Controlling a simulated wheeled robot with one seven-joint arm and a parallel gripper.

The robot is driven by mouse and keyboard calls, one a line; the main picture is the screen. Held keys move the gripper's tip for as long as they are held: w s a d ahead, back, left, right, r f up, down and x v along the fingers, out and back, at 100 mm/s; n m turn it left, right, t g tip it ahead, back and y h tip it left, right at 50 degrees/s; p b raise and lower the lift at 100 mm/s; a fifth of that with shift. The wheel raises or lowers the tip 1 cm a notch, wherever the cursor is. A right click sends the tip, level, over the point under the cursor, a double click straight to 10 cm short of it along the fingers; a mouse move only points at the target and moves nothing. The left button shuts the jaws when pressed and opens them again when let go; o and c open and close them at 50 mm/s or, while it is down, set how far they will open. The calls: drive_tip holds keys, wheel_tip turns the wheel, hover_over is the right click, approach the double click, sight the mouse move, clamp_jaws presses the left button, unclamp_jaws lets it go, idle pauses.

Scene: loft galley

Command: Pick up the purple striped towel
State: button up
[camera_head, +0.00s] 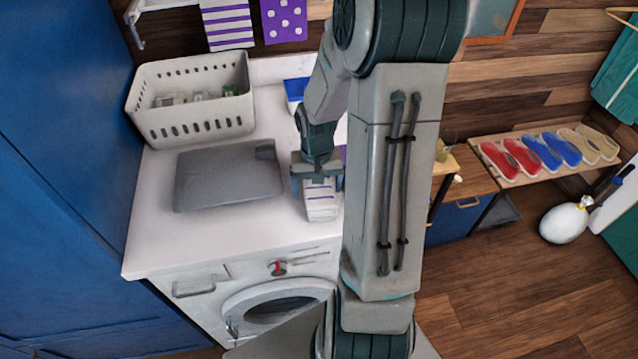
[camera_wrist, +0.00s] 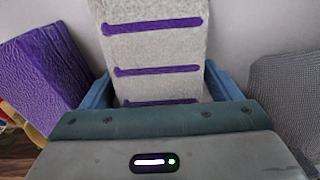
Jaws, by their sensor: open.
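The purple striped towel (camera_head: 321,207) is a pale grey-white folded block with thin purple stripes. It lies on the white counter top (camera_head: 230,238) above the washing machine, near the right side. In the wrist view the towel (camera_wrist: 155,52) reaches back between my two blue fingers. My gripper (camera_head: 318,181) is over the towel's far part, with a finger on each side. In the wrist view my gripper (camera_wrist: 160,88) is open, and a gap shows beside the towel. Its far end is hidden under my gripper in the head view.
A purple folded item (camera_wrist: 38,75) stands close left of my fingers in the wrist view. A flat grey object (camera_head: 228,175) lies left of the towel. A white perforated basket (camera_head: 190,122) and a blue container (camera_head: 296,90) stand behind. Striped (camera_head: 228,25) and dotted (camera_head: 284,20) cloths hang above.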

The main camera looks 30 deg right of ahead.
drive_tip(key=shift+c, duration=0.3)
drive_tip(key=c, duration=1.1)
drive_tip(key=shift+r, duration=0.1)
drive_tip(key=shift+r, duration=0.35)
wheel_tip(320, 180, up, 4)
drive_tip(key=shift+d+f+b, duration=0.15)
drive_tip(key=shift+f+b, duration=0.05)
drive_tip(key=shift+b, duration=0.2)
drive_tip(key=s+d+r, duration=0.2)
drive_tip(key=s, duration=0.1)
drive_tip(key=s+d+r+b, duration=0.1)
drive_tip(key=s+d+r, duration=0.1)
drive_tip(key=d, duration=0.1)
drive_tip(key=s+d+r, duration=0.2)
drive_tip(key=s, duration=0.1)
drive_tip(key=shift+s+d+r, duration=0.3)
drive_tip(key=shift+d, duration=0.1)
